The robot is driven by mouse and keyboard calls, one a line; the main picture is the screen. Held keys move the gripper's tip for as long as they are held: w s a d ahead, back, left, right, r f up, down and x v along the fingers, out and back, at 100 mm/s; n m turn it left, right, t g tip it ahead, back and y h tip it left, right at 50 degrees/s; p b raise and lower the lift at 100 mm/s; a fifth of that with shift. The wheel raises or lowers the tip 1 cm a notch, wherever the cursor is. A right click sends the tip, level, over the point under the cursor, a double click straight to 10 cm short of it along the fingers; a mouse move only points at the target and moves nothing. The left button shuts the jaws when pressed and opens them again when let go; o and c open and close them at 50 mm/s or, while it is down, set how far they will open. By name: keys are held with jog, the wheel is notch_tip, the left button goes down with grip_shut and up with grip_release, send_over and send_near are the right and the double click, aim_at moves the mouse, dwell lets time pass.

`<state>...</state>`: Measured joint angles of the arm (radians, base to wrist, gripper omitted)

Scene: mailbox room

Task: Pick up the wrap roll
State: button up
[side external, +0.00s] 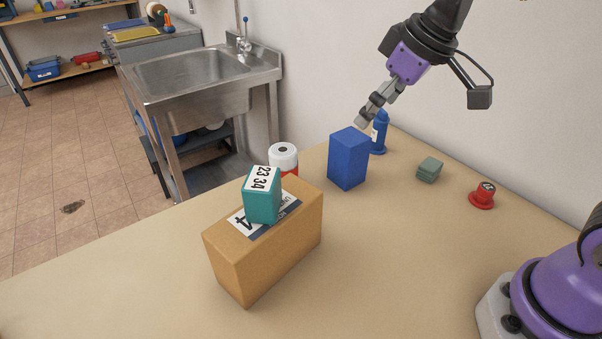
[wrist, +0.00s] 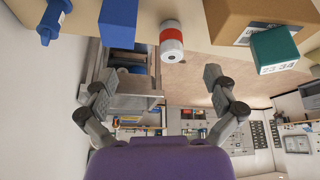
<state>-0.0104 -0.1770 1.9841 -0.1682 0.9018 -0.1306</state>
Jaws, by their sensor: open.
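The wrap roll (side external: 283,158) is a white cylinder with a red lower band and a dark core hole. It stands upright near the table's far edge, its lower part hidden behind the cardboard and teal boxes in the side view. In the wrist view the wrap roll (wrist: 171,42) shows at the top, beyond the fingertips and roughly between them. My gripper (side external: 362,122) is in the air by the top of the blue box, to the right of the roll. In the wrist view my gripper (wrist: 155,82) has its fingers spread, with nothing between them.
A cardboard box (side external: 235,262) carries a teal box (side external: 261,207) close to the roll. A tall blue box (side external: 347,165) stands right of the roll, with a blue bottle (side external: 379,138) behind. A green block (side external: 429,169) and red object (side external: 482,196) lie farther right. The front table is clear.

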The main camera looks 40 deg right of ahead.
aim_at(286, 150)
jog(key=w+a+f+n, duration=0.1)
jog(key=w+f, duration=0.2)
jog(key=w, duration=0.1)
jog(key=w+a+f+n+g+y, duration=0.1)
jog(key=w+a+f, duration=0.1)
jog(key=w+f, duration=0.2)
jog(key=w+a+f+n, duration=0.2)
jog(key=w+f, duration=0.1)
jog(key=w, duration=0.3)
jog(key=shift+f+y, duration=0.25)
jog(key=shift+y, duration=0.05)
jog(key=x, duration=0.6)
jog(key=shift+a, duration=0.4)
jog(key=c, duration=1)
